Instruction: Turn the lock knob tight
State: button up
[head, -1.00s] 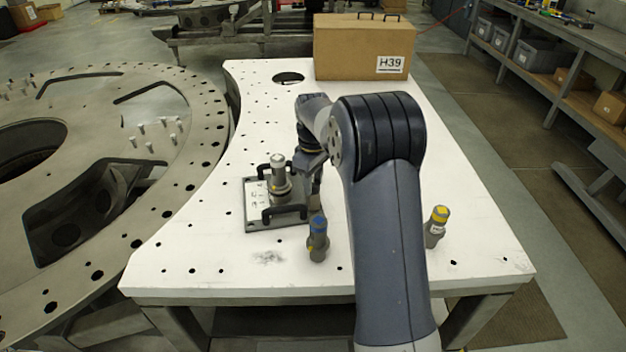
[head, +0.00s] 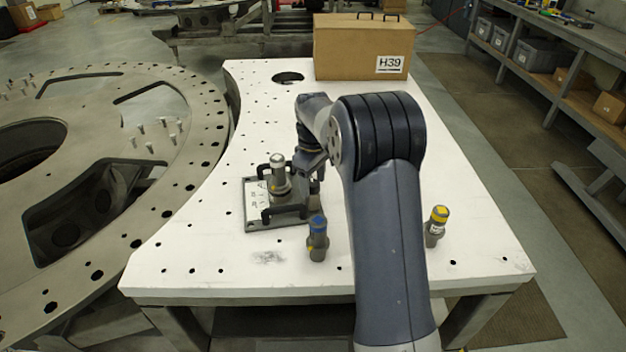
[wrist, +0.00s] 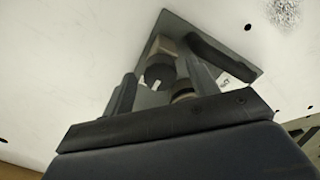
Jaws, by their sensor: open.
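A dark fixture plate (head: 252,224) with two black handles lies on the white table. An upright grey cylinder with a silver top (head: 278,172) stands on it; a brownish cylindrical part (wrist: 161,62) shows in the wrist view. A smaller round part (wrist: 183,91) sits low between my fingers and is partly hidden; I cannot tell for sure which part is the lock knob. My gripper (wrist: 162,84) is open over the plate, with a finger on each side of these parts. In the head view my gripper (head: 316,168) is just right of the cylinder, its fingertips hard to make out.
A blue-capped cylinder (head: 317,240) stands in front of the plate. A yellow-capped one (head: 436,228) stands right of my arm. A cardboard box marked H39 (head: 350,55) is at the table's back. The large turret ring (head: 205,130) lies to the left. The table's front left is clear.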

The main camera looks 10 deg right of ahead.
aim_at(313, 183)
notch_tip(313, 183, up, 11)
jog(key=b, duration=0.1)
dwell(0.3)
jog(key=shift+f, duration=0.1)
notch_tip(313, 183, down, 10)
jog(key=shift+f+p, duration=0.25)
jog(key=shift+p, duration=0.3)
jog(key=shift+f, duration=0.2)
jog(key=shift+n, duration=0.3)
